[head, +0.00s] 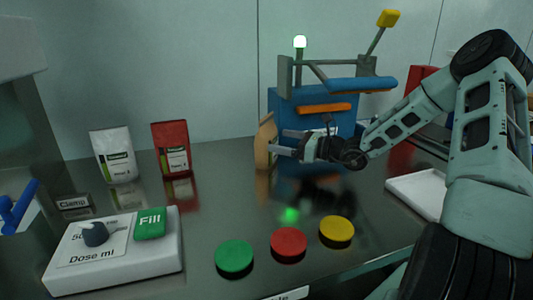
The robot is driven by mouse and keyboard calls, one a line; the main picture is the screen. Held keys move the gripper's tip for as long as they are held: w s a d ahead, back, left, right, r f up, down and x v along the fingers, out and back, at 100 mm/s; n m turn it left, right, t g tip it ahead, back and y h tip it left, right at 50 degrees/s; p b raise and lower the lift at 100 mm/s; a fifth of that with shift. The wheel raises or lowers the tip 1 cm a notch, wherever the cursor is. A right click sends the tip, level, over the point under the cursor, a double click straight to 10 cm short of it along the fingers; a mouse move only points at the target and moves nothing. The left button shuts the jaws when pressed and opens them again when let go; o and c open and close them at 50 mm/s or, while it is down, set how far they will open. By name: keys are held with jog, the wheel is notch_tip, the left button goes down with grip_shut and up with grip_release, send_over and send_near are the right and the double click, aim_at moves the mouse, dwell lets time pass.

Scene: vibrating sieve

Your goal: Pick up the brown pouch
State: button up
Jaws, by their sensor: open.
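The brown pouch (262,148) stands upright on the dark shiny counter, in front of the left side of the blue machine. My gripper (279,142) comes in from the right with its fingers pointing left. It is open, and its fingertips overlap the right edge of the pouch in the picture. Whether the fingers touch the pouch, or lie in front of it or around it, I cannot tell.
A white pouch (114,155) and a red pouch (171,148) stand at the back left. The blue sieve machine (285,105) is behind my gripper. A white dosing box (160,262) and green (234,257), red (289,243) and yellow (337,230) buttons are in front. A white tray (415,188) lies right.

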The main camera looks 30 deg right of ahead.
aim_at(273, 138)
jog(key=shift+x, duration=2.95)
jog(key=shift+s+a+r, duration=0.1)
jog(key=shift+s+r, duration=0.05)
jog(key=shift+r, duration=0.05)
jog(key=c, duration=0.9)
